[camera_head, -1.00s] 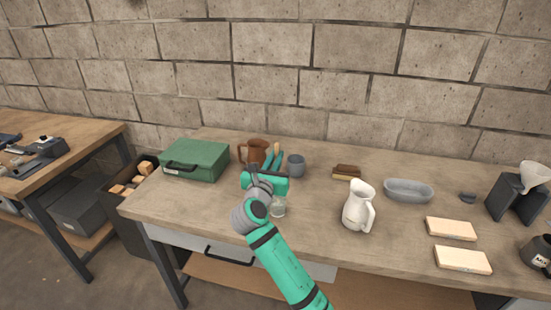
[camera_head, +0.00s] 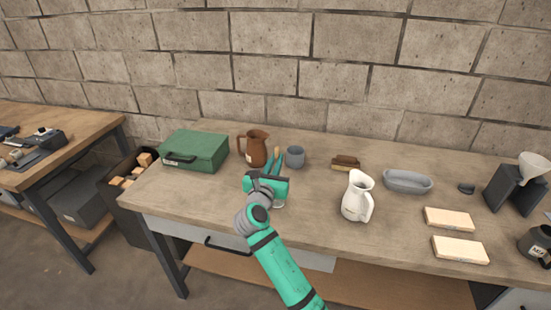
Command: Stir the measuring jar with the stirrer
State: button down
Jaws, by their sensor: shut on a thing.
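My gripper (camera_head: 273,166) is shut on the stirrer (camera_head: 277,151), whose pale wooden end shows above the teal fingers. The rest of the stirrer is hidden behind the fingers and wrist. A small clear glass vessel, which looks like the measuring jar (camera_head: 279,205), stands on the workbench right behind my wrist. Only a sliver of its lower edge shows. I cannot tell whether the stirrer's lower end is inside it.
On the workbench (camera_head: 315,222), a brown jug (camera_head: 256,152) and grey cup (camera_head: 295,157) stand behind my gripper. A green case (camera_head: 195,150) is left. A white pitcher (camera_head: 356,198), brush (camera_head: 346,162) and grey dish (camera_head: 407,181) are right. Bare wood lies between gripper and pitcher.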

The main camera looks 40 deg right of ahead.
jog(key=shift+f, duration=1.8)
jog(key=shift+a, duration=0.4)
jog(key=shift+s, duration=0.1)
jog(key=shift+s+d, duration=0.45)
